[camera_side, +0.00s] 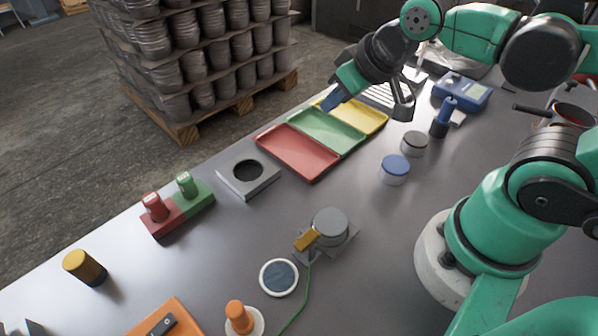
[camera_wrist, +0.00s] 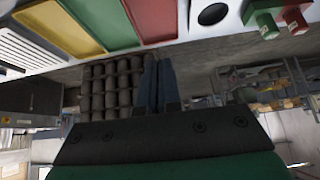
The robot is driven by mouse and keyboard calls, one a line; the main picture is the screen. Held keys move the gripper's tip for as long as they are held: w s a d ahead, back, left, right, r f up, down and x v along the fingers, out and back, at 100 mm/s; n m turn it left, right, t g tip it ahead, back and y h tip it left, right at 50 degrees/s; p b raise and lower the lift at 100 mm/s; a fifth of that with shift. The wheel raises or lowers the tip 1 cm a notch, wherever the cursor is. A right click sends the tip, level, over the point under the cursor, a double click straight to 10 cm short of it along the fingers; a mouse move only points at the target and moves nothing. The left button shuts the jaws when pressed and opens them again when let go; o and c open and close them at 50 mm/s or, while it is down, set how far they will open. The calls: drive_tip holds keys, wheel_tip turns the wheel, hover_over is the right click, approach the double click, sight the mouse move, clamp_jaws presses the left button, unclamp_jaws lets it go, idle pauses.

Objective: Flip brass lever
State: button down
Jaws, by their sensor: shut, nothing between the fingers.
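The brass lever (camera_side: 306,240) is a short yellow-gold block on the front left side of a grey round-topped device (camera_side: 329,224), near the middle front of the table. The lever does not show in the wrist view. My gripper (camera_side: 332,103) is far from it, up at the back above the coloured trays. Its blue fingers are shut and empty. In the wrist view the fingers (camera_wrist: 158,72) lie close together, with nothing held between them.
Red (camera_side: 297,161), green (camera_side: 333,141) and yellow (camera_side: 372,119) trays lie below my gripper. Blue-lidded (camera_side: 395,168) and dark-lidded (camera_side: 414,143) jars stand right of them. A round pad (camera_side: 279,278) and green cable lie near the lever. A holed grey block (camera_side: 247,180) stands left.

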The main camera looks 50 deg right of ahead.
drive_tip(key=shift+d, duration=0.35)
drive_tip(key=shift+r, duration=0.1)
wheel_tip(320, 180, up, 5)
drive_tip(key=g+h, duration=0.1)
drive_tip(key=g, duration=0.6)
hover_over(315, 230)
drive_tip(key=a, duration=0.1)
drive_tip(key=shift+a+r, duration=0.15)
drive_tip(key=f, duration=0.9)
drive_tip(key=d+f, duration=0.1)
drive_tip(key=f, duration=0.4)
